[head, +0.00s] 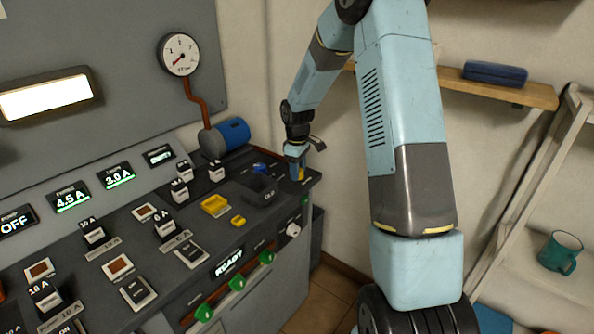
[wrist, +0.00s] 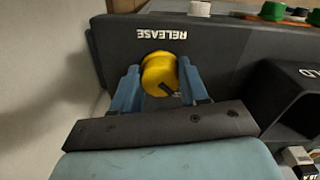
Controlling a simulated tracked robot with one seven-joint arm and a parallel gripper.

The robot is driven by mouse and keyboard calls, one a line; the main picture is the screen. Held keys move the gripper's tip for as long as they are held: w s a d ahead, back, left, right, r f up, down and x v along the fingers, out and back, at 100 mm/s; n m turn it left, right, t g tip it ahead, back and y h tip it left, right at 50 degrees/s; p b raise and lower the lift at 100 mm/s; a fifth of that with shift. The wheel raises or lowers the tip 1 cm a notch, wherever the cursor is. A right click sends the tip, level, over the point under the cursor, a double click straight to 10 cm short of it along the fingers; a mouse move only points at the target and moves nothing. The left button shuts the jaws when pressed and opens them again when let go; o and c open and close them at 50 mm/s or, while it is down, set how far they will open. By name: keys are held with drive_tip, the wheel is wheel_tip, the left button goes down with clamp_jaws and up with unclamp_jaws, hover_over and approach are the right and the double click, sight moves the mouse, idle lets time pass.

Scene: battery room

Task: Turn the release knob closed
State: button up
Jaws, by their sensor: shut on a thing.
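The release knob (wrist: 160,72) is yellow and round with a dark slot-like mark on its face. It sits under the upside-down RELEASE label (wrist: 164,33) in the wrist view. My gripper (wrist: 158,84) has its two blue fingers on either side of the knob and is shut on it. In the head view my gripper (head: 296,160) is at the far right end of the console, pointing down, and only a bit of yellow knob (head: 301,174) shows beside it. Which position the knob is turned to, I cannot tell.
A dark open bin (head: 262,190) stands on the console left of my gripper. A blue cylinder (head: 233,133) lies behind it, and yellow parts (head: 215,205) are farther left. A READY display (head: 229,262) is on the front face. A shelf (head: 500,88) is on the right wall.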

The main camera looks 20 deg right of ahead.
drive_tip(key=shift+a, duration=0.1)
drive_tip(key=o, duration=1.1)
drive_tip(key=shift+c, duration=0.2)
drive_tip(key=shift+r, duration=0.1)
wheel_tip(320, 180, up, 14)
drive_tip(key=shift+s+f, duration=0.15)
drive_tip(key=shift+f, duration=0.1)
drive_tip(key=shift+a, duration=0.1)
